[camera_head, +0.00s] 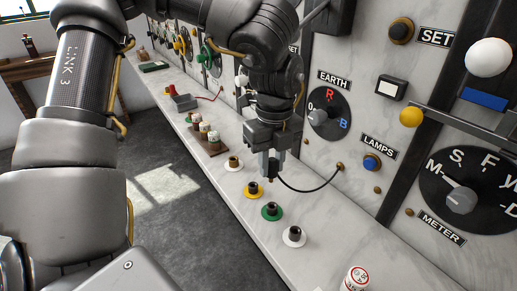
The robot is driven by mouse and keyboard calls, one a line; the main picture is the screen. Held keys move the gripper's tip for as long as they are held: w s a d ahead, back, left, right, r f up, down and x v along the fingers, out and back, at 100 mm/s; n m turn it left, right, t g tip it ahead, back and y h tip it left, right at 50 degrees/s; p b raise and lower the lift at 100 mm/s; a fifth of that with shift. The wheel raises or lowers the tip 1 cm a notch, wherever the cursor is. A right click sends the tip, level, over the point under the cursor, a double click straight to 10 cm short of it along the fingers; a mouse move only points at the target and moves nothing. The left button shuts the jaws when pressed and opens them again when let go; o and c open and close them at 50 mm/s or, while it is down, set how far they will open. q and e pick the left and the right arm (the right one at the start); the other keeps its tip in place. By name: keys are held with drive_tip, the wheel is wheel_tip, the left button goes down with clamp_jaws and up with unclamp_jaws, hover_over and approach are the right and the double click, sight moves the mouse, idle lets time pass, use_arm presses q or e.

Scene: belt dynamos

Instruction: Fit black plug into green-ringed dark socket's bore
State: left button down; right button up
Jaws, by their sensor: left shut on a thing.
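My left gripper (270,167) points down over the marble ledge, in the upper middle of the view. It is shut on the black plug (273,171), which is mostly hidden between the fingers. A black cord (310,190) runs from the plug to a brass fitting on the upright panel. The green-ringed dark socket (271,211) stands on the ledge, lower in the picture than the gripper. The plug is apart from this socket, and its tip is hard to make out. My right gripper is not in view.
A yellow-ringed socket (253,189) and a white-ringed socket (294,236) flank the green one; another socket (233,162) stands farther back. A red-and-white cylinder (356,279) is at the front. The panel (350,60) with dials and knobs rises close on the right.

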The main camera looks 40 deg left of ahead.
sight(273, 177)
use_arm(q)
drive_tip(key=shift+s+d+n, duration=0.35)
drive_tip(key=shift+d+n, duration=0.25)
drive_tip(key=shift+n, duration=1.5)
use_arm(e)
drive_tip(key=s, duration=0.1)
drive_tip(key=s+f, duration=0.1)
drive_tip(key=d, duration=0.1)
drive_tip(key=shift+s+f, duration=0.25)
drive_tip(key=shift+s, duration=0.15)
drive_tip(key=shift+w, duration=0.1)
